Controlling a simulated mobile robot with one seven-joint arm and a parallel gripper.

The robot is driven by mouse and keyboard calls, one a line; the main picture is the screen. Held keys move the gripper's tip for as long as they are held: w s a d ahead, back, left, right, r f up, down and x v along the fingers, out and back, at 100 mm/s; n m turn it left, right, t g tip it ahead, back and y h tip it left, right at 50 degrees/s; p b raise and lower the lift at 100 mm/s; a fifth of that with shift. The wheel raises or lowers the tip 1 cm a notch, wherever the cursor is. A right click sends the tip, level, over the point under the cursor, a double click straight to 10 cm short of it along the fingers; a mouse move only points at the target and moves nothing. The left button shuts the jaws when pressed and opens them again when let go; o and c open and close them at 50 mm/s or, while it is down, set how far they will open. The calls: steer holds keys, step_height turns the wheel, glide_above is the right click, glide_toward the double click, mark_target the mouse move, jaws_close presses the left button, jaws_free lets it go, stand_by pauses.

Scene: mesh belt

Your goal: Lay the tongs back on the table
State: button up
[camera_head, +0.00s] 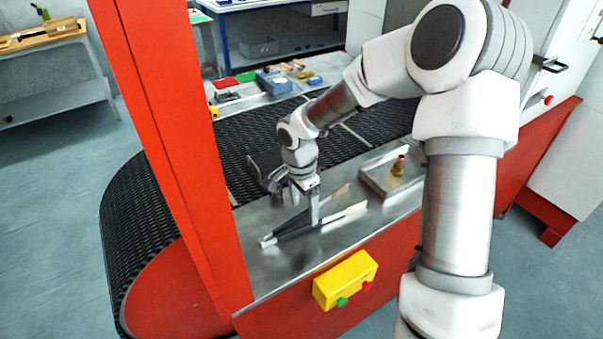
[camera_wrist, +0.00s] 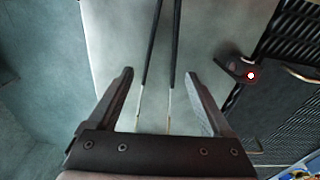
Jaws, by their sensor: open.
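The tongs (camera_head: 293,226) have two dark arms and pale ends. They lie spread in a narrow V on the bare steel table (camera_head: 290,265), below my gripper (camera_head: 313,208). The wrist view shows the two thin arms of the tongs (camera_wrist: 150,62) running down from the top edge, with pale ends between my fingers. My gripper (camera_wrist: 158,75) is open, with a clear gap on both sides of the tongs. The table (camera_wrist: 212,30) shows grey beneath them. I cannot tell how high my fingertips are above the table.
A shallow metal tray (camera_head: 372,186) with a brass-coloured piece (camera_head: 398,166) stands to the right. The black mesh belt (camera_head: 235,150) runs behind. A yellow button box (camera_head: 345,280) is on the red front. A dark device with a red light (camera_wrist: 242,68) sits beside the belt.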

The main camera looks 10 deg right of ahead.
step_height(320, 180, up, 14)
steer(key=shift+s+a+r, duration=0.2)
steer(key=shift+a, duration=0.25)
